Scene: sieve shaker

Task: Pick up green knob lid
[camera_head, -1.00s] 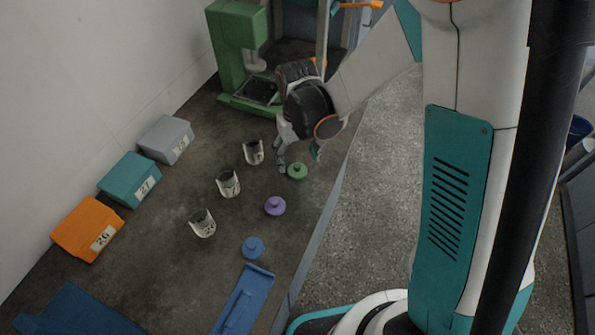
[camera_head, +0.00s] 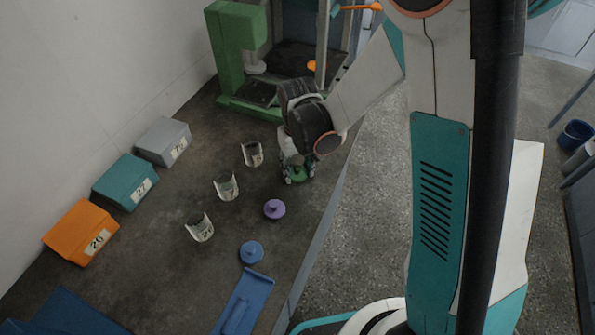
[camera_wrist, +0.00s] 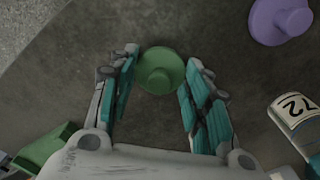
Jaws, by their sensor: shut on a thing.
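The green knob lid (camera_wrist: 160,70) is a round disc with a raised knob in its middle. In the wrist view it sits between the two teal finger pads of my gripper (camera_wrist: 159,80), which touch or nearly touch its sides. In the head view my gripper (camera_head: 299,177) points down over the table, and only part of the green lid (camera_head: 299,172) shows between the fingers. The lid appears to be at table level. My gripper is shut on it.
A purple knob lid (camera_head: 274,209) and a blue knob lid (camera_head: 251,252) lie nearby along the table's right side. Labelled cups stand left of them, the nearest to my gripper being this one (camera_head: 252,154). A green machine (camera_head: 237,45) stands behind. The table edge is close on the right.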

